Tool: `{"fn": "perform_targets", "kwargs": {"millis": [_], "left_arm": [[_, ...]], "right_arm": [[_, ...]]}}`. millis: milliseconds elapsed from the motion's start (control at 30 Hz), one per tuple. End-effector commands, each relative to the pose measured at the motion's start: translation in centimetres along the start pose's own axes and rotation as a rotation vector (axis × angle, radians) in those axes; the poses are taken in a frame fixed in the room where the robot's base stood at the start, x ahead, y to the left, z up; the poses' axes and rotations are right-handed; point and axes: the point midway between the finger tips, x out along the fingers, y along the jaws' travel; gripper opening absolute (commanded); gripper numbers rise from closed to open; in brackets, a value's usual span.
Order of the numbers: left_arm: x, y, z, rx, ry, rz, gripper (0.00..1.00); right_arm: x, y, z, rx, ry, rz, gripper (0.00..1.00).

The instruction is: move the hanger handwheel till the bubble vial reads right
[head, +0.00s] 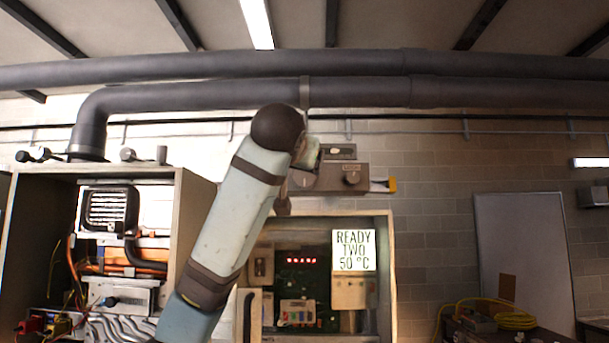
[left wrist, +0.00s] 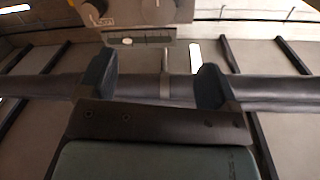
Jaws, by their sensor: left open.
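The hanger unit (head: 330,180) is a brown box on the wall below the dark pipes. A round knob, seemingly the handwheel (head: 351,174), is on its front; it also shows at the top edge of the left wrist view (left wrist: 96,11). A small pale vial (head: 338,152) sits in a grey plate above the knob, and shows in the left wrist view (left wrist: 128,40); its bubble is too small to read. My left gripper (left wrist: 157,62) is open and empty, apart from the knob. In the head view my arm largely hides it. My right gripper is out of view.
Two thick dark pipes (head: 480,92) run across the wall above. An open heater cabinet (head: 196,215) stands at left. A second cabinet (head: 391,275), with a sign reading "READY TWO 50 °C" (head: 354,250), is below the hanger unit.

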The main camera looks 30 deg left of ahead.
Motion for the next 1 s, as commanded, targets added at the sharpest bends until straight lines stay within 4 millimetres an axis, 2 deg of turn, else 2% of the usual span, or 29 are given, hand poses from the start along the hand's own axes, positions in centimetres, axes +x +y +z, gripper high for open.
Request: {"fn": "perform_targets", "kwargs": {"millis": [167, 600, 800, 1000], "left_arm": [[2.1, -0.1, -0.2, 0.002, -0.005, -0.001, 0.85], [11.0, -0.1, -0.2, 0.002, -0.004, -0.001, 0.85], [13.1, 0.0, -0.1, 0.001, -0.002, 0.000, 0.85], [13.7, 0.1, 0.0, 0.001, 0.000, 0.001, 0.85]], "right_arm": [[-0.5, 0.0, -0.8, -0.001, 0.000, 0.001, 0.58], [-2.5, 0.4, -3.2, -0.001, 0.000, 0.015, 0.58], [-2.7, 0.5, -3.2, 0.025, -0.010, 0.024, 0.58], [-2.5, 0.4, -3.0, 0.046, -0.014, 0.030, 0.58]]}}
